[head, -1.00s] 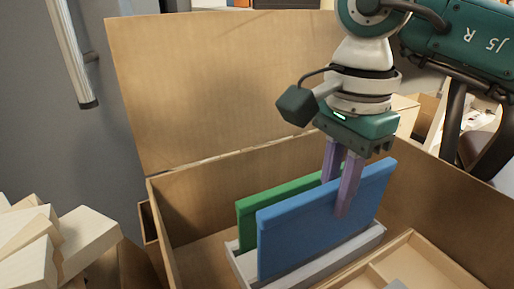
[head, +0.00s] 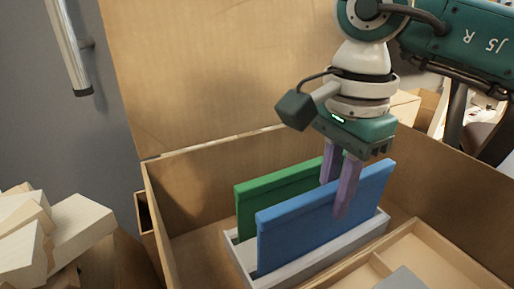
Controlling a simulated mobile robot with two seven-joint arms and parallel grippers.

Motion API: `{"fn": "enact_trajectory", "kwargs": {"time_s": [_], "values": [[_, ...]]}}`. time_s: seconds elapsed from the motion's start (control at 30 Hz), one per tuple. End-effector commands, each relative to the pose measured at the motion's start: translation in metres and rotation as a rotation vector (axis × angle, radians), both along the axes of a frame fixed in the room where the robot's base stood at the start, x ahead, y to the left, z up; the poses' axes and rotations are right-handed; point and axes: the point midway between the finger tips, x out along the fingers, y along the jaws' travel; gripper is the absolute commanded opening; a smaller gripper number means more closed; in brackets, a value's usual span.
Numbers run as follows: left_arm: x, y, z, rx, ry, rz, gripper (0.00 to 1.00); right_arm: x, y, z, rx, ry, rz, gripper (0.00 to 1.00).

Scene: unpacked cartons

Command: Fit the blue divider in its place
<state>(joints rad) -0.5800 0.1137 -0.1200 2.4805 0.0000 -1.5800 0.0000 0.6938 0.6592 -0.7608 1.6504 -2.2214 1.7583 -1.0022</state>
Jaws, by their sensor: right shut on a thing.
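The blue divider (head: 320,220) is an upright panel inside the open carton (head: 200,165). My right gripper (head: 340,192) is shut on its top edge, with one finger on each side. The lower edge of the blue divider is within or just behind the front wall of a white tray (head: 325,258); I cannot tell whether it is seated in a slot. A green divider (head: 272,200) stands upright behind it in the same tray, roughly parallel. My left gripper is not in view.
A light wooden compartment box (head: 425,255) with a grey item (head: 402,281) stands at the front right in the carton. The carton's raised flap (head: 215,70) stands behind. Wooden blocks (head: 50,240) are piled at the left.

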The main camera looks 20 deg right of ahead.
Motion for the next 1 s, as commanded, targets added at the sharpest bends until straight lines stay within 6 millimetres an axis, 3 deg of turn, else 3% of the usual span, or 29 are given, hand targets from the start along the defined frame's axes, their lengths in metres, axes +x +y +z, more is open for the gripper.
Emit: {"fn": "enact_trajectory", "kwargs": {"time_s": [0.27,0.3,0.6,0.87,1.0], "values": [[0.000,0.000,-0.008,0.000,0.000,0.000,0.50,0.000,0.000,-0.009,0.000,0.000,0.000,0.00],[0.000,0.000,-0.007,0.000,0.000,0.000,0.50,0.000,0.000,-0.009,0.000,0.000,0.000,0.22],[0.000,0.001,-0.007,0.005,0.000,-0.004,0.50,0.000,0.000,-0.008,0.000,0.000,0.000,0.55],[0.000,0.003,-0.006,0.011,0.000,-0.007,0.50,0.000,0.000,-0.006,-0.001,0.000,0.000,0.55],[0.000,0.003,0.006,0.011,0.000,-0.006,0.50,0.000,0.000,0.012,-0.002,-0.002,0.001,0.55]]}}
